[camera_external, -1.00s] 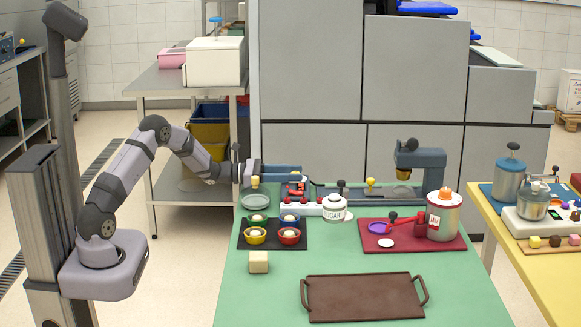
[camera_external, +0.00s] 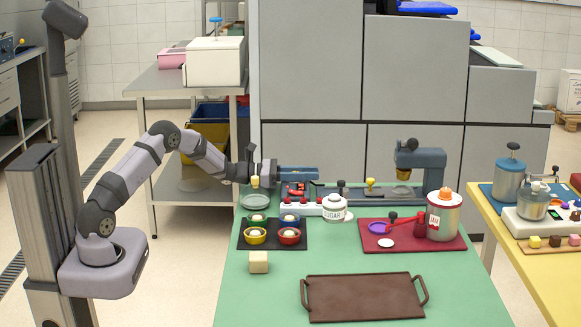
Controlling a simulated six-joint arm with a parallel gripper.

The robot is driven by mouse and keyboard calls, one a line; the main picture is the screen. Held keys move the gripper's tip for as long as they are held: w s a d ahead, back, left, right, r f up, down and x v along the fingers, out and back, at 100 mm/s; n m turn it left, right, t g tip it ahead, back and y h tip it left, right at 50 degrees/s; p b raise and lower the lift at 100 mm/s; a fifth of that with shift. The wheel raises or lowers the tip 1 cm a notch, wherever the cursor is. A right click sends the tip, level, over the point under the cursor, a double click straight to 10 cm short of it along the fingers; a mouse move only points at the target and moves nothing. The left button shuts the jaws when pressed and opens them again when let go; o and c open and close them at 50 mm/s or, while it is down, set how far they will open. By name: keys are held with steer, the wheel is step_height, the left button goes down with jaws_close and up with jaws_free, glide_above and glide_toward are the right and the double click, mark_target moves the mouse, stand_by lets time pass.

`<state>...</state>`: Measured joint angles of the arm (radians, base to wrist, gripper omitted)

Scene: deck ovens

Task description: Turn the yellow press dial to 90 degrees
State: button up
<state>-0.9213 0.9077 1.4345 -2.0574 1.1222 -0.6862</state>
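A small yellow knob (camera_external: 370,183), which looks like the press dial, stands on the long dark base of the blue-grey press (camera_external: 421,158) at the back of the green table. Its angle is too small to read. My gripper (camera_external: 314,174), with blue fingers, is left of the knob and apart from it, above the back left of the table. The fingers appear close together from this side, and the gap between them does not show clearly. Nothing is visibly held. Another yellow-topped item (camera_external: 255,182) stands near my wrist, above a grey-green round dish (camera_external: 254,201).
A white sugar jar (camera_external: 334,208) and a white strip with red knobs (camera_external: 300,208) stand in front of the press base. A dark mat with several bowls (camera_external: 249,245), a red tray (camera_external: 452,244) and a brown tray (camera_external: 363,298) lie nearer.

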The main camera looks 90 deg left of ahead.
steer(key=shift+d+r+m+g+h+b, duration=0.15)
steer(key=shift+d+m+h+b, duration=0.1)
steer(key=shift+m+h, duration=0.8)
steer(key=shift+d+f+m+g+h+b, duration=0.2)
steer(key=shift+m+h, duration=0.35)
steer(key=shift+h, duration=0.9)
steer(key=shift+s, duration=0.1)
steer(key=o, duration=1)
steer(key=shift+o, duration=0.2)
steer(key=shift+b+v, duration=0.3)
steer(key=shift+v, duration=3.35)
